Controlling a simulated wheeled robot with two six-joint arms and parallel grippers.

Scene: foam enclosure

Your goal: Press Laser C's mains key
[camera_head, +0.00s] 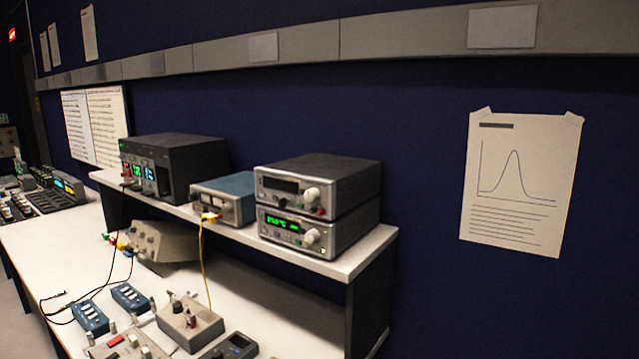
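No label reading Laser C is legible, so I cannot tell which unit or key it is. Two silver instruments are stacked on the shelf. The upper one (290,190) has a dark display and a white knob, and the lower one (287,228) shows green digits. A black instrument (172,165) with lit displays and a blue-grey box (224,197) stand to their left. On the bench below are two blue boxes with pale keys, one on the left (90,318) and one on the right (130,297). Neither of my grippers is in view.
The white bench (40,240) runs along the wall under the shelf (330,265). A beige sloped box (162,240), a beige box with posts (190,322) and a dark handheld device (230,347) sit on it. A yellow cable (203,262) hangs off the shelf.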

